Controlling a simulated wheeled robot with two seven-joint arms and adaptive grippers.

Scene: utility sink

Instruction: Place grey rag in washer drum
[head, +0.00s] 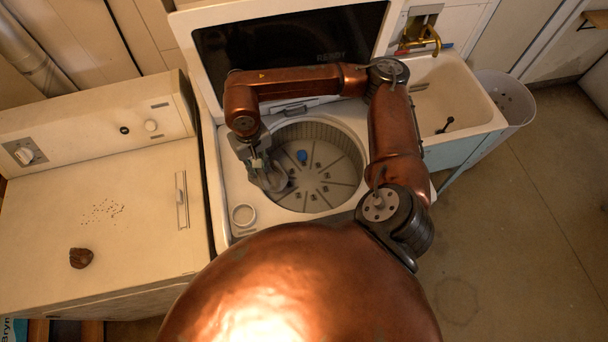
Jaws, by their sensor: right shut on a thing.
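The washer drum (335,190) is open, a round grey tub with a ribbed wall and a blue piece (302,156) at its centre. My right gripper (262,168) reaches over the left rim of the drum, pointing down. It is shut on a greyish bundle that appears to be the grey rag (273,180), which hangs at the drum's left inner edge. The rag is small here and partly hidden by the fingers; I cannot tell whether it touches the drum. My left gripper is not in view.
The washer's raised lid (290,50) stands behind the drum. A white dryer (120,200) is at the left, with a brown lump (80,258) and scattered crumbs on top. A utility sink (450,95) and a white bin (505,97) are at the right, beside open floor.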

